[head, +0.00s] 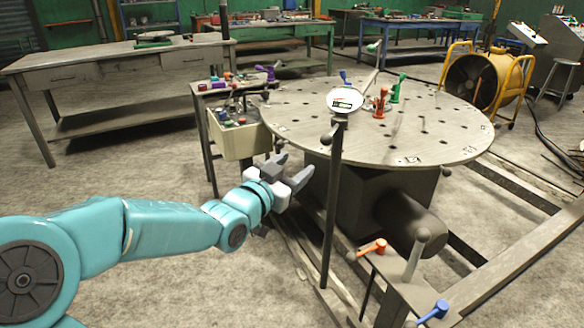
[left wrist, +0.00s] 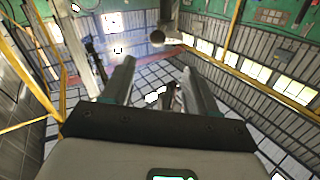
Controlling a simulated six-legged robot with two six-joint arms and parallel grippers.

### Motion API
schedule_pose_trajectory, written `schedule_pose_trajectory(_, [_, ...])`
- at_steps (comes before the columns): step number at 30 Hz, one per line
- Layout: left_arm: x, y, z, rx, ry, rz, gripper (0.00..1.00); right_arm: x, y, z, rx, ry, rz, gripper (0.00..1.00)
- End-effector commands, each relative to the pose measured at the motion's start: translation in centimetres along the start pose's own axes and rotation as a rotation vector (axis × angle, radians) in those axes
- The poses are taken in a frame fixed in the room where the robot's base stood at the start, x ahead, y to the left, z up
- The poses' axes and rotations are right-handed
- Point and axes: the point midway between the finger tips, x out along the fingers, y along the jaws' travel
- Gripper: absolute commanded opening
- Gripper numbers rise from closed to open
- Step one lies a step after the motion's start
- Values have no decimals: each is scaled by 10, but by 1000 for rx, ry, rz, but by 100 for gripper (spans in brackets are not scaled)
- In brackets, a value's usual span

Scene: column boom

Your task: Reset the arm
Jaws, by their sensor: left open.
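My left arm comes in from the left in the head view, teal with a grey gripper. My left gripper (head: 294,170) is open and empty, held in the air in front of the round table, left of the dark post. In the left wrist view its two grey fingers (left wrist: 155,85) stand apart with nothing between them. My right arm and gripper are not in view.
A round perforated table (head: 440,135) carries red (head: 381,102) and green (head: 398,88) clamps. A workbench (head: 110,60) stands farther left. Open floor lies between.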

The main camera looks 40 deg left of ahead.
Motion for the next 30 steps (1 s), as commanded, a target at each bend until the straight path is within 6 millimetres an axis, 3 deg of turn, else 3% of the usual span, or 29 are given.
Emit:
schedule_pose_trajectory(9, [1,1,-1,0,1,3,58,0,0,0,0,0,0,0])
schedule_pose_trajectory(11, [4,8,6,-5,-11,17,58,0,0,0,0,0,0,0])
schedule_pose_trajectory(13, [13,24,26,-17,-48,52,58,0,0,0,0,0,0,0])
schedule_pose_trajectory(17, [26,79,98,-67,-191,161,58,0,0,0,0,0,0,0])
schedule_pose_trajectory(20, [21,129,167,-126,-348,246,58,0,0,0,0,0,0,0])
schedule_pose_trajectory(24, [-15,197,258,-214,-598,345,58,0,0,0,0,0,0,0])
schedule_pose_trajectory(27, [-56,239,314,-273,-788,399,58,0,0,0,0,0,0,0])
schedule_pose_trajectory(30, [-102,270,357,-322,-966,432,58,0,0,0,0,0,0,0])
